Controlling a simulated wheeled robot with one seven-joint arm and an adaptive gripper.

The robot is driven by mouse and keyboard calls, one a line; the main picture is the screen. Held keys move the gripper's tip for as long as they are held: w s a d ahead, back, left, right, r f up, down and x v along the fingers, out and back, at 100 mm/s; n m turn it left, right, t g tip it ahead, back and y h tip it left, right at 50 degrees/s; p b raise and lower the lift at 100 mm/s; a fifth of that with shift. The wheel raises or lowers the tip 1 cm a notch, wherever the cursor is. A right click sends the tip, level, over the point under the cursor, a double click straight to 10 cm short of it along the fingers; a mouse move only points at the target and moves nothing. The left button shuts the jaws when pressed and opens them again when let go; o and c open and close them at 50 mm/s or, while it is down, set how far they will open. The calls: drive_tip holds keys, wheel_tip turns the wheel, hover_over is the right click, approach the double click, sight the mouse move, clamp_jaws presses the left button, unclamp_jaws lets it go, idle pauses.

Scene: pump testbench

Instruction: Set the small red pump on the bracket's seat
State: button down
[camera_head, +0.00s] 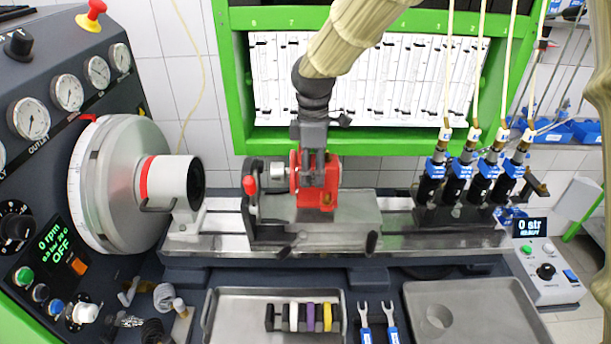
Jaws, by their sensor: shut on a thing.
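The small red pump (327,197) is in my gripper (315,172), which comes down from above and is shut on it. The pump is upright, with a silver part (278,171) toward its left side. It is over the middle of the bench rail, just right of the dark bracket (262,222) with the red-knobbed lever (250,185). Its underside is close to the grey plate (352,208); I cannot tell whether it touches the seat. My gripper hides part of the pump's upper body.
A motor drum (120,182) stands at the left end of the rail. Several hanging black-and-blue injectors (459,180) are at the right. A tray (215,318) with coloured rings, two blue-handled wrenches (378,325) and an empty-looking tray (490,310) lie in front.

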drive_tip(key=shift+w+a+r, duration=0.1)
drive_tip(key=shift+a, duration=0.4)
drive_tip(key=shift+a+f+p, duration=0.2)
drive_tip(key=shift+a+p, duration=0.05)
drive_tip(key=shift+p, duration=0.25)
drive_tip(key=shift+f+p, duration=0.65)
drive_tip(key=shift+f, duration=1)
drive_tip(key=shift+f, duration=0.1)
drive_tip(key=c, duration=0.6)
unclamp_jaws()
drive_tip(key=shift+f, duration=0.1)
drive_tip(key=shift+o, duration=0.2)
wheel_tip(320, 180, up, 12)
drive_tip(key=b, duration=0.3)
